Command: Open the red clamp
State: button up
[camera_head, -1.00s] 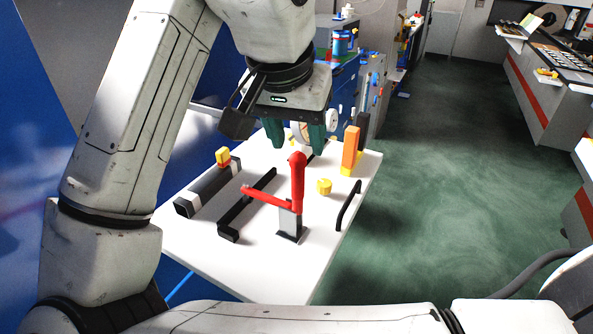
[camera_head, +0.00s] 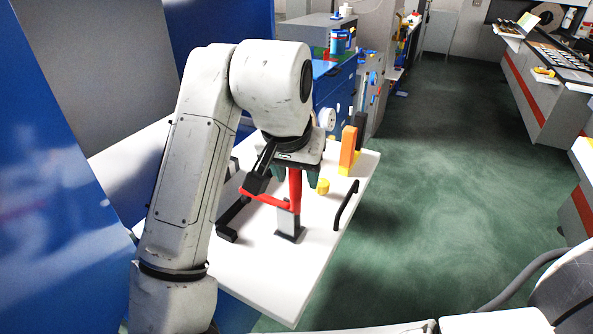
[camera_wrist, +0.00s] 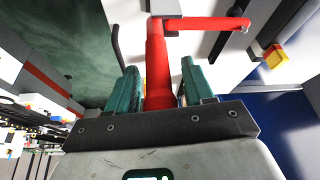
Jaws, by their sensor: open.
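The red clamp (camera_head: 295,190) stands on a grey post (camera_head: 288,220) on the white table (camera_head: 290,280). Its thick handle points upright and a thinner red arm extends to the left. In the wrist view the thick red handle (camera_wrist: 157,65) runs between the two green fingers of my gripper (camera_wrist: 157,90). The fingers are apart, with a gap visible on each side of the handle. In the head view my gripper (camera_head: 285,172) is low over the clamp's top, and its fingers are partly hidden behind the handle and the wrist.
A black handle bar (camera_head: 345,205) stands to the clamp's right. An orange block (camera_head: 347,148) and a yellow knob (camera_head: 323,186) are behind it on the right. A long black bar (camera_head: 232,222) lies on the left. The table's front part is clear.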

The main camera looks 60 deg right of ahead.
grip_shut()
dwell(0.5)
